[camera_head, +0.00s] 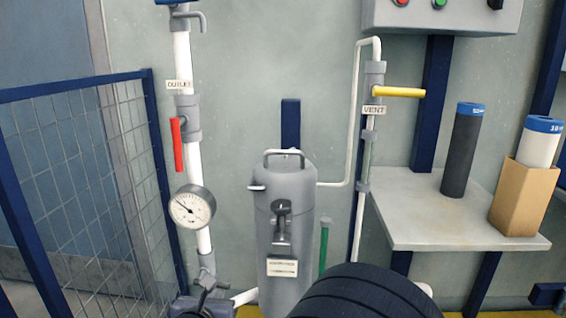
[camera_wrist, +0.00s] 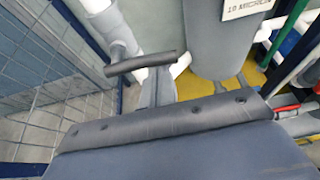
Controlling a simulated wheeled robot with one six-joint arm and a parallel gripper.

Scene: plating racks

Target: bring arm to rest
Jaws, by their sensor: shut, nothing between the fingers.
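My gripper (camera_wrist: 165,118) fills the bottom of the wrist view as a broad grey body with a darker bolted front edge. It is shut and holds nothing. Just beyond that edge is a dark lever handle (camera_wrist: 140,62) on a grey fitting; I cannot tell how wide the gap is. In the head view, a black ribbed part of my arm (camera_head: 370,292) shows at the bottom, right of centre. My gripper does not show in the head view.
A grey canister (camera_head: 285,225) stands mid-view between the outlet pipe with its gauge (camera_head: 192,207) and the vent pipe. A mesh fence (camera_head: 85,175) is at left. A shelf (camera_head: 440,225) at right bears a dark cylinder (camera_head: 460,155) and a cardboard box (camera_head: 522,198).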

